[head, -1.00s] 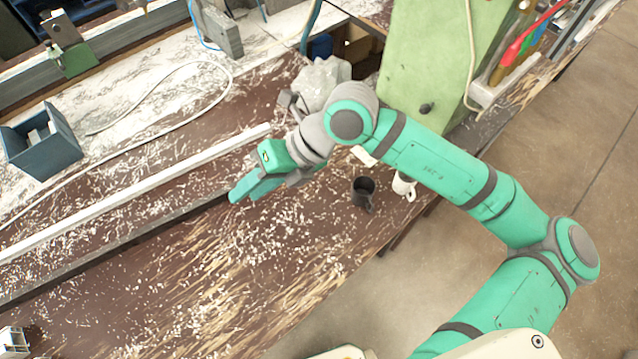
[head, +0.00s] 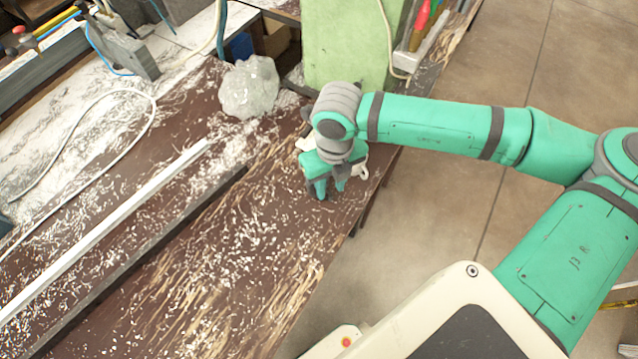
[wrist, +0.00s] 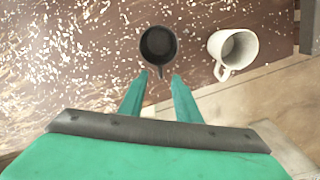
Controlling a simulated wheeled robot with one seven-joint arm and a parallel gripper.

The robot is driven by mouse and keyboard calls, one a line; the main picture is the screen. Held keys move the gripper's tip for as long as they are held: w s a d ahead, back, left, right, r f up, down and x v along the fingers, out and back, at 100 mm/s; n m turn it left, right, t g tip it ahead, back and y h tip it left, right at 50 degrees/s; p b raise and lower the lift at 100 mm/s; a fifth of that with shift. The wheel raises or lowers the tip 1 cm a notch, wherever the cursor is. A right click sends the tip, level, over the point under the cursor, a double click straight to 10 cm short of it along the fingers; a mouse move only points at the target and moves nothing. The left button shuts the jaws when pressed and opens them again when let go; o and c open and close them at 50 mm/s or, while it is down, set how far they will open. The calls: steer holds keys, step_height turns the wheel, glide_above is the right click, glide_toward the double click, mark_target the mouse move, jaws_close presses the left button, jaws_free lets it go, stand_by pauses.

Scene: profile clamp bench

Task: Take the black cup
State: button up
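The black cup (wrist: 158,46) stands upright on the brown bench in the wrist view, its open mouth facing the camera and its handle pointing toward my gripper. My gripper (wrist: 159,78) is open, with its two green fingertips apart near the cup's handle. The handle lies in line with the gap between the fingers. I cannot tell whether they touch the cup. In the head view my gripper (head: 330,190) points down over the bench near its right edge, and the black cup is hidden behind it.
A white mug (wrist: 233,48) stands just right of the black cup, close to the bench edge. A clear plastic bag (head: 249,87) and a green panel (head: 345,45) are behind my gripper.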

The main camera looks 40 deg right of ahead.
mark_target(331, 195)
steer(key=shift+s+f, duration=0.2)
steer(key=shift+f, duration=2.75)
jaws_close()
